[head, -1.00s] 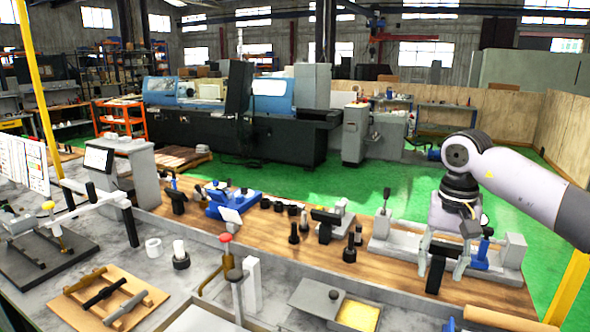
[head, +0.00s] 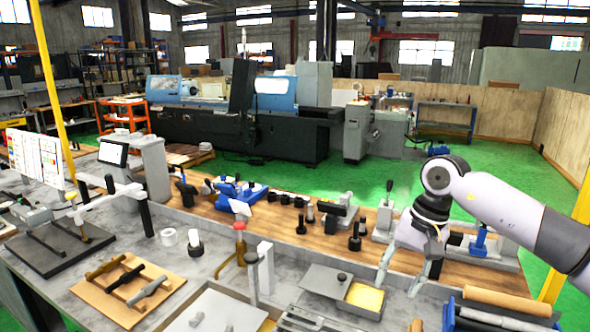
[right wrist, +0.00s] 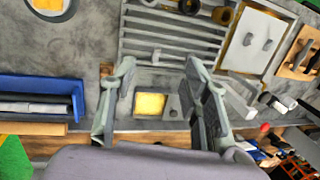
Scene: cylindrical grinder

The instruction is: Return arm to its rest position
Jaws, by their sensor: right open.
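My right arm comes in from the right in the head view. Its gripper (head: 405,274) hangs with the fingers pointing down, above the workbench near the right end. The fingers are apart with nothing between them. In the right wrist view the open gripper (right wrist: 150,125) shows two spread fingers over the grey bench, with a yellow-filled tray (right wrist: 150,103) seen between them. That yellow tray (head: 364,297) with a grey lid beside it lies just left of the gripper in the head view. My left gripper is not in view.
A bench centre fixture (head: 480,242) stands behind the gripper. A blue bin (head: 490,318) with rolls lies at the lower right; it also shows in the right wrist view (right wrist: 40,85). A slotted rack (right wrist: 170,35) lies on the bench. Green floor is open behind the bench.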

